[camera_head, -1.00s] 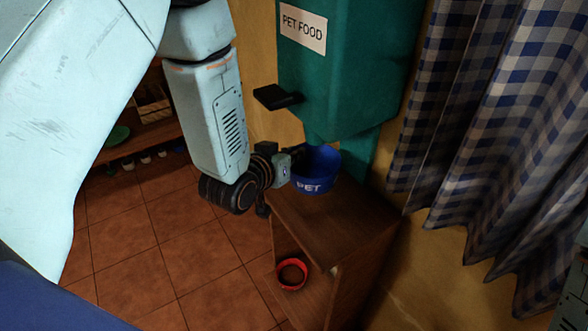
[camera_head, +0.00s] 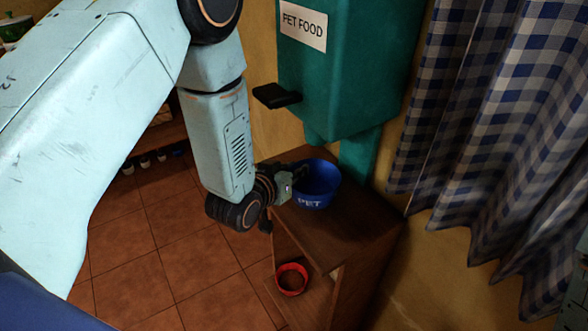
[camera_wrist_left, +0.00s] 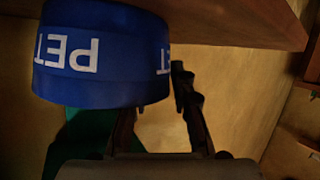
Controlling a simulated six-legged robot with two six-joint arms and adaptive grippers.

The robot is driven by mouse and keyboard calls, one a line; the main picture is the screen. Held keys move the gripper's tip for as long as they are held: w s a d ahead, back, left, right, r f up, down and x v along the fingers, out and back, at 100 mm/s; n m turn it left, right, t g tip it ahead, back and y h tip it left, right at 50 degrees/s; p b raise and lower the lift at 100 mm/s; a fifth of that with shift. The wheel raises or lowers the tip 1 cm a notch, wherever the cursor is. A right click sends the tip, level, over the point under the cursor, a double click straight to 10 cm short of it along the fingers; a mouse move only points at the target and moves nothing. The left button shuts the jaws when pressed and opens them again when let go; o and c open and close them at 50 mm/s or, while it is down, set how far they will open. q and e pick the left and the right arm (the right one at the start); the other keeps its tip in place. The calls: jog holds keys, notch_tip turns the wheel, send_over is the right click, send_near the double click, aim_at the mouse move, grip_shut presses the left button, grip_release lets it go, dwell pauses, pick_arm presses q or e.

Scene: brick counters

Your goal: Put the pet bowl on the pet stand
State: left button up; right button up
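The blue pet bowl (camera_head: 319,184), lettered PET, is upright at the wooden stand's top (camera_head: 350,225). I cannot tell if it touches the wood. My left gripper (camera_head: 298,176) is at the bowl's left side, its fingers at the wall and rim. In the left wrist view the bowl (camera_wrist_left: 100,60) shows upside down, with a dark finger (camera_wrist_left: 190,100) beside it and the other partly hidden behind it. My right gripper is not in view.
A green dispenser labelled PET FOOD (camera_head: 345,65) with a black lever (camera_head: 277,96) stands behind the bowl. A red bowl (camera_head: 291,279) sits on the stand's lower shelf. A checked curtain (camera_head: 490,130) hangs at right. Tiled floor (camera_head: 160,250) is open at left.

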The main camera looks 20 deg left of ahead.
pick_arm(q)
jog(key=shift+o, duration=0.6)
jog(key=shift+s, duration=0.1)
jog(key=shift+r, duration=0.2)
jog(key=shift+s+a+r, duration=0.1)
jog(key=shift+s+r, duration=0.05)
jog(key=shift+s, duration=0.1)
jog(key=p+v, duration=0.2)
jog(key=v, duration=0.9)
jog(key=s+f+g+y, duration=0.1)
jog(key=s+f+g, duration=0.6)
jog(key=s+f, duration=0.6)
jog(key=s+a+f+g, duration=0.1)
jog(key=s+f+g, duration=0.2)
jog(key=s, duration=0.4)
jog(key=s+a+f+g+y, duration=0.1)
jog(key=s+f+g, duration=0.2)
jog(key=s, duration=0.4)
jog(key=shift+s+f, duration=0.15)
jog(key=shift+f, duration=0.6)
